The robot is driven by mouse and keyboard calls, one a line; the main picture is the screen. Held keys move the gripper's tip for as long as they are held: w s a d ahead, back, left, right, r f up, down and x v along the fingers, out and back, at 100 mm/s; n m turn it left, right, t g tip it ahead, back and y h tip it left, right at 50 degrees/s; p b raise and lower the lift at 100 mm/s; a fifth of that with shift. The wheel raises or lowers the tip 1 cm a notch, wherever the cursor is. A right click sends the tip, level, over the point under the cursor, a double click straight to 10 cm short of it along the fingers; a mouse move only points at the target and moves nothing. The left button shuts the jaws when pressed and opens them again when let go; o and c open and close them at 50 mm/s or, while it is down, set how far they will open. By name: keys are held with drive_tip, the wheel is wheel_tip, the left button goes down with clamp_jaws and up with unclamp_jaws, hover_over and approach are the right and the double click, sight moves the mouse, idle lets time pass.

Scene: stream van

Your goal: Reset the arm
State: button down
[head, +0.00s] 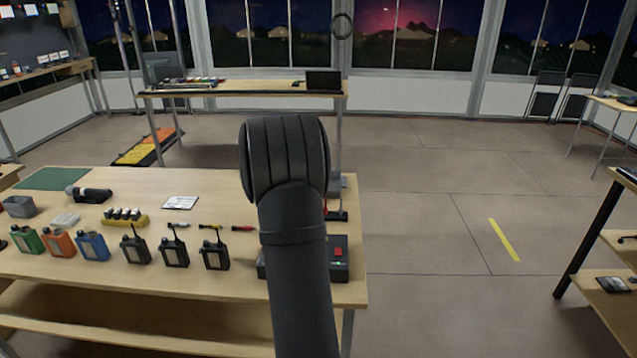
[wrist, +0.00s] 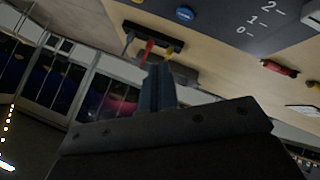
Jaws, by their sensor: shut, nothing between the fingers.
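My arm rises through the middle of the head view and hides part of the near table's right end; my gripper is hidden there behind the arm. In the wrist view my gripper (wrist: 158,88) shows as two dark fingers pressed together, with nothing held. Beyond the fingertips is a dark holder with a red and a yellow item (wrist: 150,48). They look apart from the fingers, though the gap is hard to judge.
The near table (head: 150,282) holds several radios (head: 174,252), coloured packs (head: 92,246), a black cylinder (head: 95,195), a white card (head: 180,202) and a dark box with a red button (head: 340,268). Open floor (head: 430,220) lies right. A far bench (head: 240,89) stands behind.

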drive_tip(key=shift+f, duration=3.15)
drive_tip(key=shift+r, duration=5.25)
drive_tip(key=s+d+r+m+g+h, duration=0.1)
drive_tip(key=s+d+r+m, duration=0.15)
drive_tip(key=d, duration=0.45)
drive_tip(key=s+d+r+m+g, duration=0.1)
drive_tip(key=s+d+m, duration=0.1)
drive_tip(key=s+d, duration=0.3)
drive_tip(key=s+d+r+m+g+h, duration=0.1)
drive_tip(key=s+d+m, duration=0.15)
drive_tip(key=d, duration=0.55)
drive_tip(key=s+d+r+m+g, duration=0.1)
drive_tip(key=s+d+m, duration=0.1)
drive_tip(key=s+d, duration=0.3)
drive_tip(key=s+d+r+m+g, duration=0.1)
drive_tip(key=s+d, duration=0.4)
drive_tip(key=s, duration=0.7)
drive_tip(key=shift+r+m+y, duration=0.3)
drive_tip(key=shift+r+m, duration=0.1)
drive_tip(key=shift+m, duration=0.4)
drive_tip(key=shift+d, duration=0.1)
